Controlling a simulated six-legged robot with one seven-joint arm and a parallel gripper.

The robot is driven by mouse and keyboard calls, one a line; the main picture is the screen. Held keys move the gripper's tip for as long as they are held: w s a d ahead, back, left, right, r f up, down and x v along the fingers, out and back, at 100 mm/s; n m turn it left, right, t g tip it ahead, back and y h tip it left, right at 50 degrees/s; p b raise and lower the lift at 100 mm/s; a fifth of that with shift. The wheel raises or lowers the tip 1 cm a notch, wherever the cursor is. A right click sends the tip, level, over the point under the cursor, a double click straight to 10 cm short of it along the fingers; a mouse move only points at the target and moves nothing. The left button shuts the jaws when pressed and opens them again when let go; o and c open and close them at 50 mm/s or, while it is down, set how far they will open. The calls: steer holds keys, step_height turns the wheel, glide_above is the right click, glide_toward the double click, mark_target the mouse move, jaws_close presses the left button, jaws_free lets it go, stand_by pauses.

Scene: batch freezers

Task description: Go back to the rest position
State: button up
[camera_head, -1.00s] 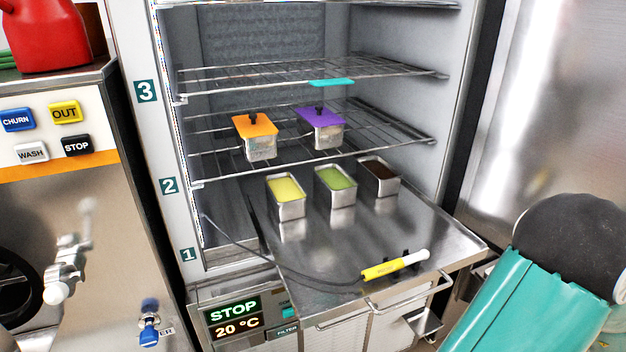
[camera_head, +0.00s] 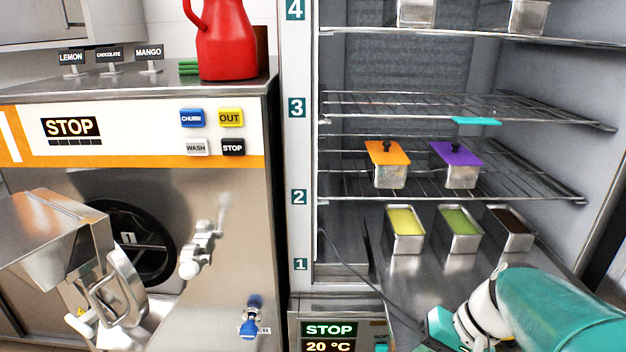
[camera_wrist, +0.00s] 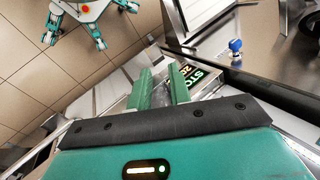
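My gripper (camera_wrist: 161,80) shows in the wrist view with its two green fingers apart and nothing between them. Beyond the fingers is the freezer's STOP display (camera_wrist: 207,80). In the head view my arm reaches in from the lower right, in front of the freezer's lower shelf (camera_head: 405,270); the fingertips are not clear there. Three open metal tubs stand at the back of that shelf: yellow (camera_head: 404,221), green (camera_head: 459,222) and dark brown (camera_head: 511,221). The yellow probe seen earlier is not visible; only its cable (camera_head: 362,287) shows.
An orange-lidded tub (camera_head: 388,165) and a purple-lidded tub (camera_head: 458,165) stand on the rack above. A batch freezer (camera_head: 230,290) with a protruding metal hopper (camera_head: 55,240) fills the left. A red jug (camera_head: 222,45) stands on top. Tiled floor (camera_wrist: 50,85) lies open in the wrist view.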

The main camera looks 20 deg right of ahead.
steer(key=w+a+r+n+t+h, duration=0.2)
steer(key=a+r+n+h, duration=0.3)
steer(key=a, duration=0.7)
steer(key=shift+a+r+n+t, duration=0.3)
steer(key=shift+r+n+t, duration=0.2)
steer(key=shift+r+t, duration=0.15)
steer(key=shift+d, duration=0.2)
